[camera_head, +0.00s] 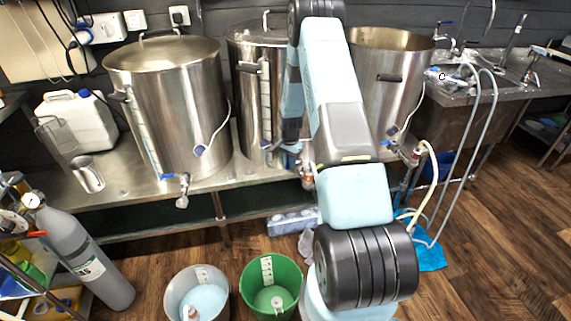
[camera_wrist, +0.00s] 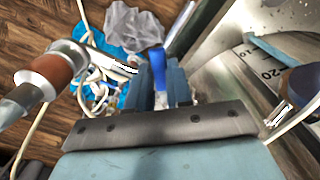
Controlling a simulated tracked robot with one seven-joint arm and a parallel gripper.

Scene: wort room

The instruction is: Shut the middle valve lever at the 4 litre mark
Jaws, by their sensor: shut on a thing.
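The middle kettle (camera_head: 249,120) stands on the steel bench, partly hidden behind my arm. Its valve (camera_head: 307,174) shows low on its front, beside my arm. My gripper (camera_head: 289,146) is at this valve. In the wrist view, the blue valve lever (camera_wrist: 157,62) stands between the fingers of my gripper (camera_wrist: 158,84), which are shut on it. The green bucket (camera_head: 289,262) is on the floor below, with a white scale (camera_head: 267,269) inside. Its marks are too small to read. I cannot tell whether liquid is flowing.
A left kettle (camera_head: 170,95) and a right kettle (camera_head: 395,75) flank the middle one. A pale hose (camera_head: 431,170) hangs at the right. Wooden floor (camera_head: 495,240) is clear at the right.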

